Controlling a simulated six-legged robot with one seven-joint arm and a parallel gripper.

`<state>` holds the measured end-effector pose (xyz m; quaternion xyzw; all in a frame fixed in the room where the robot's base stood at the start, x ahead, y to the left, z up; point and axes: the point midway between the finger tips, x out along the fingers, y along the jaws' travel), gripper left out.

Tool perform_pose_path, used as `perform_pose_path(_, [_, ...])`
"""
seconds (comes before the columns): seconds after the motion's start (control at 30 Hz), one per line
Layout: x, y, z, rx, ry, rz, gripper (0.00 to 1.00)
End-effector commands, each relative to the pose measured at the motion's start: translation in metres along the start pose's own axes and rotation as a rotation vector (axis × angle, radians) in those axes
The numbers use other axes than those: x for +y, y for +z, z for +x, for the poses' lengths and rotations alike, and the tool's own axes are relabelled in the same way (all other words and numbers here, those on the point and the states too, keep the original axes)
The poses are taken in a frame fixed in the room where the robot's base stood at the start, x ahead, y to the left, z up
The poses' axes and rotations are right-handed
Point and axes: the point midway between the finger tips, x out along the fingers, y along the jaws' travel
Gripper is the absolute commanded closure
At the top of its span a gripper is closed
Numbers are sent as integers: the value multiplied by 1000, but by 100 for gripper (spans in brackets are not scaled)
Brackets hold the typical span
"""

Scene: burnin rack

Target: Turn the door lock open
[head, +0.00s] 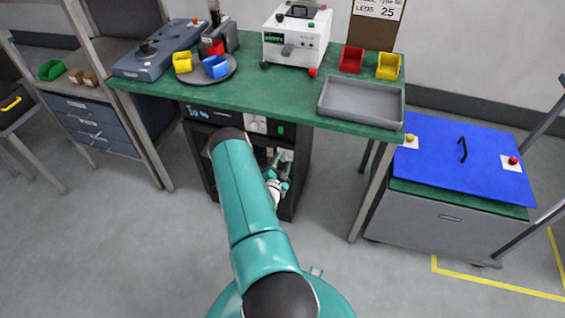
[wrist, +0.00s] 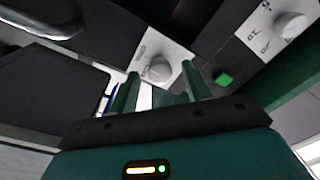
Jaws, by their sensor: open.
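The dark cabinet (head: 297,150) stands under the green bench in the head view, partly hidden by my arm. In the wrist view, a white plate with a round knob (wrist: 159,70) lies ahead of my gripper (wrist: 161,80). I cannot tell for sure that this knob is the door lock. My gripper is open, its two green fingers reaching toward the knob from either side in the picture. Whether they touch it is unclear. In the head view my gripper is small and partly hidden at the cabinet front.
A second white plate with a marked dial (wrist: 290,27) and a green square (wrist: 223,80) are right of the knob. A pale bar (wrist: 40,28) is at upper left. The green bench (head: 270,98) overhangs the cabinet. The floor (head: 120,245) at left is clear.

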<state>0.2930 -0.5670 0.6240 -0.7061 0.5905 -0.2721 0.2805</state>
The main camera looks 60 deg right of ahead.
Motion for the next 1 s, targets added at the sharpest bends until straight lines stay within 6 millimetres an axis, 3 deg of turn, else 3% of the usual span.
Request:
perform_pose_path(0.4, [0, 1, -86, -4, 2, -2, 51])
perform_pose_path(0.6, [0, 1, -119, -3, 1, -1, 51])
perform_pose_path(1.0, [0, 0, -130, -1, 0, 0, 51])
